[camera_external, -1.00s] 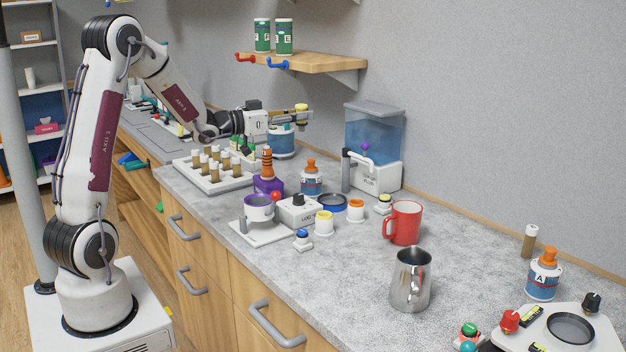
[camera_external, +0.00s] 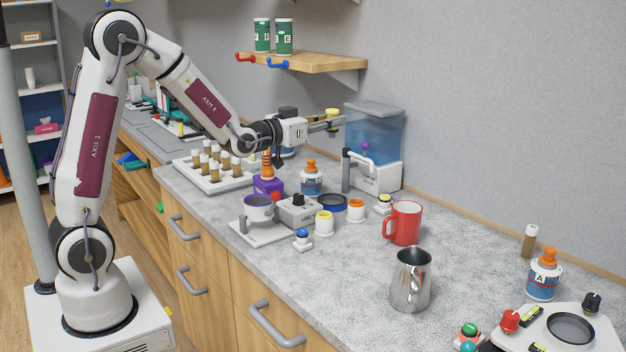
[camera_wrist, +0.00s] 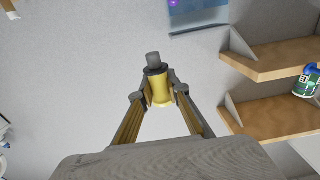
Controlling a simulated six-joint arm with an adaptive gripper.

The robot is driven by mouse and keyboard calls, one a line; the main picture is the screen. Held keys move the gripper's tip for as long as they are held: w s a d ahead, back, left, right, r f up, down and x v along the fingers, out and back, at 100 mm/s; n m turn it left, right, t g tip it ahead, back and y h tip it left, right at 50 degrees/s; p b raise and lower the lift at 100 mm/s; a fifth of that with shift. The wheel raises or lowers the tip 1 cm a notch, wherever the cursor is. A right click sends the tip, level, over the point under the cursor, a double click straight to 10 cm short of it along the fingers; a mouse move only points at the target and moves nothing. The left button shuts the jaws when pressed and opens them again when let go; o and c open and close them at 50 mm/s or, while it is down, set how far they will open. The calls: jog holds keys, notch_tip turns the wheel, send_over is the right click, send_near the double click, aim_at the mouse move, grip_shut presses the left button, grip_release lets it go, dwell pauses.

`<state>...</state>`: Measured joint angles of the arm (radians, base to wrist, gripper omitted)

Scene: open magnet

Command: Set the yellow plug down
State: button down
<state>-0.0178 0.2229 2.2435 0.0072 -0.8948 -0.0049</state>
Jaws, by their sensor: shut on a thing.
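The yellow plug (camera_wrist: 160,92) is in the middle of the wrist view, a yellow cylinder with a dark grey end. My gripper (camera_wrist: 161,94) is shut on it, a finger on each side. In the external view the plug (camera_external: 332,113) shows small at the tip of my gripper (camera_external: 330,122). It is held up in the air above the counter (camera_external: 350,285), in front of the clear blue water tank. The fingers hide part of it.
The water tank (camera_external: 373,135) stands close behind the gripper. Below are an orange-capped bottle (camera_external: 311,180), a purple block (camera_external: 267,186) and a vial rack (camera_external: 213,180). A wooden shelf (camera_external: 302,61) is above.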

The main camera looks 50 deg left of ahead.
jog(key=s+d+f+n+y, duration=0.1)
jog(key=s+d+f+y, duration=0.15)
jog(key=d, duration=0.25)
jog(key=s+d+f+n+y, duration=0.1)
jog(key=s+d, duration=0.2)
jog(key=d, duration=0.3)
jog(key=s+d+f+n+y, duration=0.1)
jog(key=s+d+f, duration=0.1)
jog(key=s+f, duration=0.3)
jog(key=s+d+f+n+g+y, duration=0.1)
jog(key=s+d+f+y, duration=0.1)
jog(key=s+f, duration=0.3)
jog(key=shift+s+d+f, duration=0.4)
jog(key=shift+s+d, duration=0.4)
jog(key=shift+s, duration=0.6)
jog(key=shift+f, duration=0.15)
jog(key=shift+f, duration=2.8)
jog(key=shift+f, duration=0.1)
jog(key=shift+f, duration=1.95)
jog(key=shift+f, duration=0.15)
